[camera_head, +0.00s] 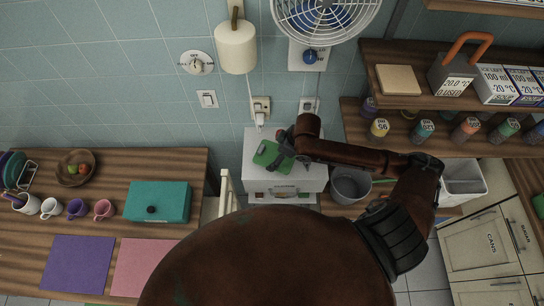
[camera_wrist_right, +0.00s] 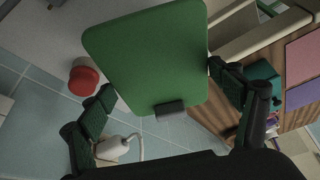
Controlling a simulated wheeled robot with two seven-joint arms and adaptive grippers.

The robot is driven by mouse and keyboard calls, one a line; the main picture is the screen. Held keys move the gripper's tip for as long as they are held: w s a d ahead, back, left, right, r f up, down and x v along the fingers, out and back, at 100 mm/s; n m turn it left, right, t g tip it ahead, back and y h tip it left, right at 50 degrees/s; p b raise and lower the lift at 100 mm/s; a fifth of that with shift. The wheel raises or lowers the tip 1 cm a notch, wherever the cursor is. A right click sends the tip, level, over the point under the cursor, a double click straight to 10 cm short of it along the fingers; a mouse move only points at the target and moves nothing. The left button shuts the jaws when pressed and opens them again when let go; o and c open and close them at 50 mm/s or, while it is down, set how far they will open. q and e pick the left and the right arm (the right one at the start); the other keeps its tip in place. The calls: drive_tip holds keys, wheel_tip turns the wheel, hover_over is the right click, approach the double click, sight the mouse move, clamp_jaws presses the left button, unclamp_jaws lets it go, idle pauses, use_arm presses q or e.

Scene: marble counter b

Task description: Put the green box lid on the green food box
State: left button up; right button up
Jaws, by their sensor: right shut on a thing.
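The green box lid (camera_wrist_right: 150,55) is a flat green plate with rounded corners and a small dark grip at one edge. My right gripper (camera_wrist_right: 175,90) is shut on it, with a black finger at each side. In the head view the lid (camera_head: 267,153) and the right gripper (camera_head: 283,150) are above the white cabinet; I cannot tell whether they touch it. I cannot pick out the green food box for certain. A green strip (camera_head: 97,304) shows at the bottom edge of the head view, mostly cut off. My left gripper is not in view.
A teal box (camera_head: 157,203) with a dark knob, mugs (camera_head: 76,208), a fruit bowl (camera_head: 76,168), a purple mat (camera_head: 78,264) and a pink mat (camera_head: 143,264) are on the left wooden counter. The white cabinet (camera_head: 300,184) stands by the wall, beside a grey bin (camera_head: 350,187).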

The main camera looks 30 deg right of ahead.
sight(274, 152)
drive_tip(key=w+f, duration=0.2)
drive_tip(key=f, duration=0.1)
drive_tip(key=w+f, duration=0.1)
drive_tip(key=shift+w+a+f, duration=0.15)
drive_tip(key=shift+w+f, duration=0.15)
drive_tip(key=shift+f, duration=0.1)
drive_tip(key=shift+f+p, duration=0.5)
drive_tip(key=shift+f, duration=1.05)
drive_tip(key=shift+f, duration=0.1)
drive_tip(key=o, duration=1)
drive_tip(key=shift+o, duration=0.2)
